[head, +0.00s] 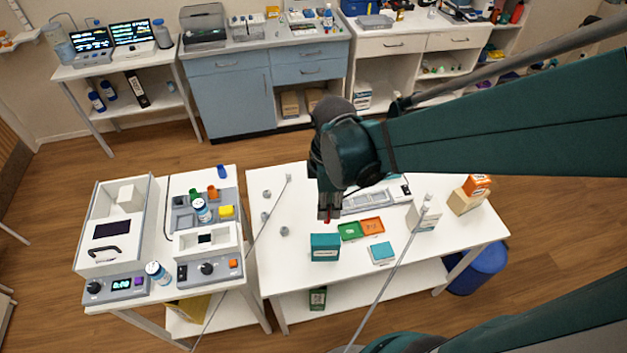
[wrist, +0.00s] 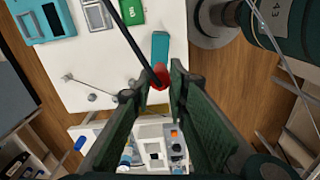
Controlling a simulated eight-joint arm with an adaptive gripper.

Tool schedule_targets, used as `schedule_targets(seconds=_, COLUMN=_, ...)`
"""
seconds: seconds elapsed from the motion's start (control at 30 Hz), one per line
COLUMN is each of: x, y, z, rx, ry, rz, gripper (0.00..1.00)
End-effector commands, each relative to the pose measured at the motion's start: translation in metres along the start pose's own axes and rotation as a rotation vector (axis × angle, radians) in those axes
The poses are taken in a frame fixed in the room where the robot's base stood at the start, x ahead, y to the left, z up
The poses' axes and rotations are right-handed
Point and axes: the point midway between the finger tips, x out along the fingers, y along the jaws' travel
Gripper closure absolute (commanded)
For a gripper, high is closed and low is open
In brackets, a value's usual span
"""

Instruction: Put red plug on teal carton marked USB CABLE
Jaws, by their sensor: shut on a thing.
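My gripper (wrist: 159,77) is shut on the small red plug (wrist: 158,80), held between the fingertips. In the head view the plug (head: 327,221) shows as a bit of red just below my gripper (head: 328,215). A teal carton (head: 325,247) with a pale label strip stands upright on the white table, just in front of the plug. Its teal top (wrist: 160,47) lies just beyond the plug in the wrist view. The label is too small to read. A flatter teal-and-white box (head: 381,251) lies to its right. Whether plug and carton touch is unclear.
A green tray (head: 349,231) and an orange tray (head: 372,226) lie right of the carton. A white carton (head: 424,216) and orange and tan boxes (head: 468,200) stand farther right. Small grey knobs (head: 284,231) are at left. The table's front left is clear.

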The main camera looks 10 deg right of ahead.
Motion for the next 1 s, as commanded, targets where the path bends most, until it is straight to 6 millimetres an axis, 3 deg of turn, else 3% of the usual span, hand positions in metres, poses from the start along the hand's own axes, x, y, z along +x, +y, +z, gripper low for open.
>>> schedule_targets(seconds=0.27, x=0.005, y=0.001, z=0.0, rx=0.0, ry=0.0, rz=0.0, gripper=0.97)
schedule_targets(seconds=0.8, x=0.056, y=0.001, z=0.0, rx=0.0, ry=0.0, rz=0.0, gripper=0.97)
schedule_targets(seconds=1.0, x=0.062, y=0.001, z=0.0, rx=0.0, ry=0.0, rz=0.0, gripper=0.97)
